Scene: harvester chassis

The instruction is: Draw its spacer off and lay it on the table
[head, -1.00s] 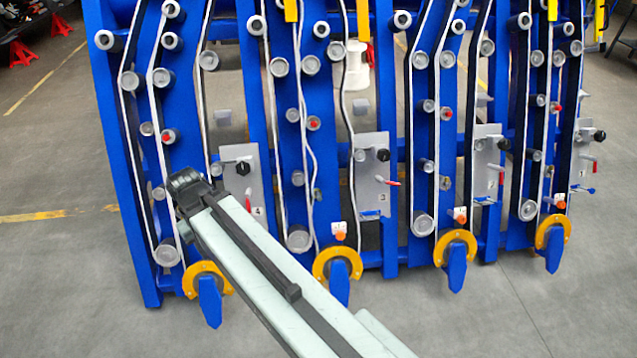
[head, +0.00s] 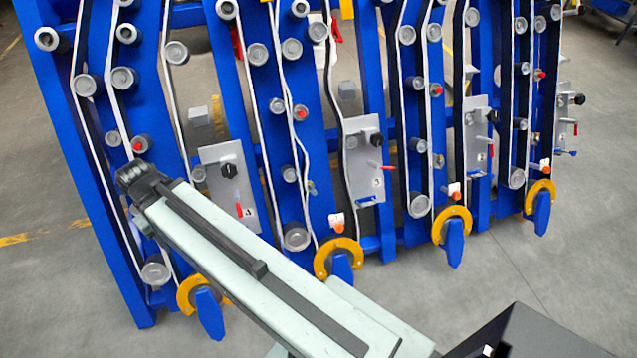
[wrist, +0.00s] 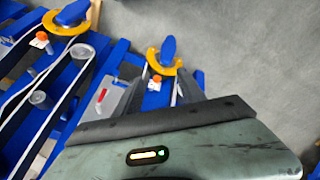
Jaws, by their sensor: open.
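My gripper (wrist: 160,78) is open; two dark fingers stick out past its pale green body in the wrist view. A yellow ring with a blue tab (wrist: 167,52) shows beyond and between the fingers, apart from them. In the head view my arm reaches up-left across the blue frame (head: 105,215), and the fingers cannot be made out. Small orange and red knobs, such as the orange one (head: 337,222), sit on the frame. I cannot tell which part is the spacer. No table is clearly recognisable.
Grey plates with black knobs (head: 228,175) stand out from the frame. Rollers carry white and black belts. Yellow rings with blue tabs (head: 339,256) line its lower edge. Bare grey floor (head: 500,285) lies in front.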

